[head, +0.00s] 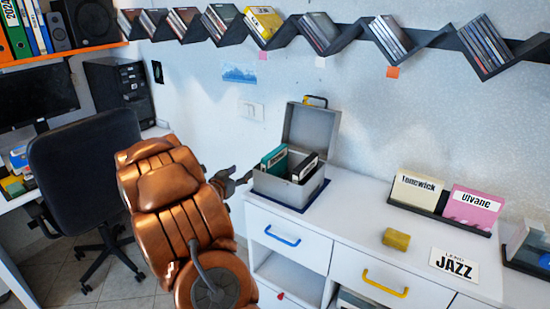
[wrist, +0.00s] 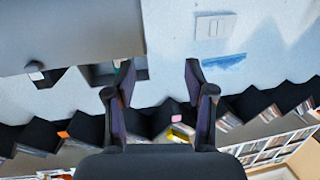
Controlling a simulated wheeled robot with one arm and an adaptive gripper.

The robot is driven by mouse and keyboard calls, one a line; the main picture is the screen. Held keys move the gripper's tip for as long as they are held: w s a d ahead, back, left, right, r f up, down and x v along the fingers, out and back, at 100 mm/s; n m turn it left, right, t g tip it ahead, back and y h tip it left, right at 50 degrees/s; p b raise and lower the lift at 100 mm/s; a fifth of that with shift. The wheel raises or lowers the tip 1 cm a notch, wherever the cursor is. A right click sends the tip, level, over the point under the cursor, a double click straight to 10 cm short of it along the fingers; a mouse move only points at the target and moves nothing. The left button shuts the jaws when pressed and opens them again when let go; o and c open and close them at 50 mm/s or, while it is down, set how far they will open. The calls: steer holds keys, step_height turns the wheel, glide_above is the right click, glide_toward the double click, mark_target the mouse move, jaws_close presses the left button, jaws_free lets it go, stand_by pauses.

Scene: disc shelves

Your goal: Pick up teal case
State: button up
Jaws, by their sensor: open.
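The teal case (head: 274,160) stands upright inside an open grey box (head: 290,186) on the white cabinet, in the head view. A dark case (head: 304,166) with a pale label stands beside it in the box. My gripper (head: 245,175) is open and empty, just left of the box and apart from the teal case. In the wrist view, my gripper (wrist: 157,80) shows two spread fingers with nothing between them. A tiny bit of teal shows near the grey box (wrist: 70,35) there; most of the case is hidden.
The box's raised lid (head: 312,133) stands against the wall side. A yellow block (head: 396,239), a JAZZ sign (head: 454,264) and a rack with cream and pink cards (head: 440,212) stand to the right. Zigzag disc shelves (head: 340,43) run along the wall. An office chair (head: 85,170) stands at left.

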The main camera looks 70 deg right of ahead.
mark_target(269, 159)
steer(key=s+g, duration=0.1)
steer(key=s+d+r, duration=0.1)
steer(key=s, duration=0.1)
steer(key=s+d+r+m+g, duration=0.1)
steer(key=shift+s+g+h+p, duration=0.3)
steer(key=shift+s+h+p, duration=0.05)
steer(key=shift+h, duration=0.05)
steer(key=shift+s+d, duration=0.15)
steer(key=shift+p+x, duration=1.1)
steer(key=shift+x, duration=2.5)
jaws_close()
